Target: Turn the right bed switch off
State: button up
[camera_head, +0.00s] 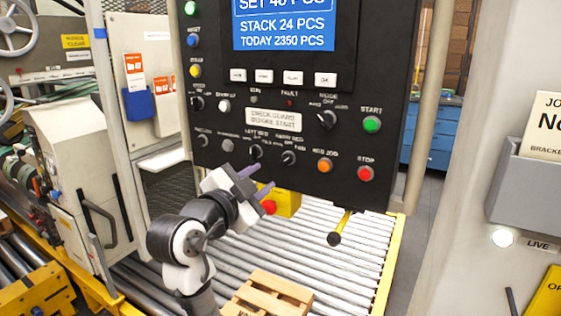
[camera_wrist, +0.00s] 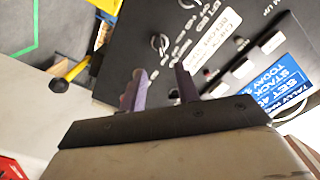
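The right bed switch (camera_head: 289,157) is a small black rotary knob low on the dark control panel (camera_head: 220,105). The left bed switch (camera_head: 256,150) is a similar knob just to its left. I cannot read the right switch's setting clearly. My gripper (camera_head: 257,181) is below and left of the right bed switch, apart from it. In the wrist view, its two purple fingers (camera_wrist: 160,88) are spread with nothing between them. What appears to be the right bed switch (camera_wrist: 160,42) shows beyond the fingertips, with another knob (camera_wrist: 188,3) above it.
An orange button (camera_head: 324,165), a red stop button (camera_head: 365,173) and a green start button (camera_head: 372,124) sit right of the switches. A yellow-handled lever (camera_head: 336,238) hangs below the panel. A red button on a yellow box (camera_head: 286,203) is close by my gripper.

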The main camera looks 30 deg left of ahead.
aim_at(284, 161)
jog(key=w+p, duration=0.2)
jog(key=w, duration=0.7)
jog(key=shift+w+d, duration=0.15)
jog(key=shift+w, duration=0.1)
jog(key=shift+c, duration=0.4)
grip_shut()
